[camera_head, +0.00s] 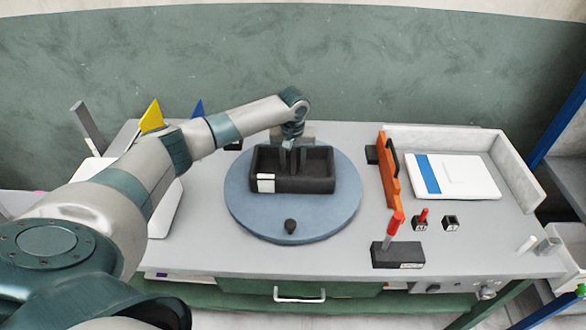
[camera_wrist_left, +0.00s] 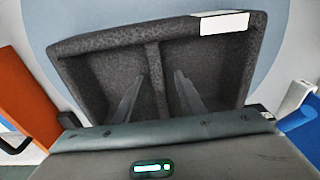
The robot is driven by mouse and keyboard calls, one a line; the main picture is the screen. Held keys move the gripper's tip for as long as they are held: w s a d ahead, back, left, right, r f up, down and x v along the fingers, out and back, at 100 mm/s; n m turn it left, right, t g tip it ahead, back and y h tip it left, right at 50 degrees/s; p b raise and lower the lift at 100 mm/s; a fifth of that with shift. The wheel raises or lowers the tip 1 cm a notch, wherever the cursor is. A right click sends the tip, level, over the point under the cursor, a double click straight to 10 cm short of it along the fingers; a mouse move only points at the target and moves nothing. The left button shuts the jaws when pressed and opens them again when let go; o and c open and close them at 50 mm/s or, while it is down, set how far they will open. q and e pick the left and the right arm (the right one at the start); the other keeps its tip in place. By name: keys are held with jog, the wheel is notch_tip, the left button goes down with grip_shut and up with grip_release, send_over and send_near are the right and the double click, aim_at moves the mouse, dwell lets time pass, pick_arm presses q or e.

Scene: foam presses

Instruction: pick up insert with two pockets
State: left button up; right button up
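The insert with two pockets (camera_head: 320,184) is a dark grey foam tray with a white label on its front left corner. It lies on a round blue turntable (camera_head: 290,222). In the left wrist view the insert (camera_wrist_left: 100,42) shows two pockets split by a thin divider wall. My left gripper (camera_head: 293,160) reaches down into the insert from behind. Its two fingers (camera_wrist_left: 159,76) are apart, one in each pocket, with the divider between them and a visible gap on both sides. My right gripper is not in view.
To the right are an orange panel with a black handle (camera_head: 389,172), a white and blue booklet (camera_head: 455,176) in a light tray, and a dark block holding a red-handled tool (camera_head: 397,254).

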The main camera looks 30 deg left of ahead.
aim_at(293, 159)
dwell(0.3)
pick_arm(q)
grip_shut()
jog(key=shift+r, duration=0.1)
jog(key=shift+r+b, duration=0.4)
jog(key=shift+r, duration=0.2)
notch_tip(293, 159, up, 2)
jog(key=shift+w+r+b, duration=0.1)
jog(key=shift+r+b, duration=0.1)
jog(key=shift+b, duration=0.45)
jog(key=w+d+r+b, duration=0.4)
jog(key=w+d+r, duration=0.3)
jog(key=w+d, duration=0.1)
jog(key=shift+r, duration=0.15)
jog(key=shift+w+d, duration=0.1)
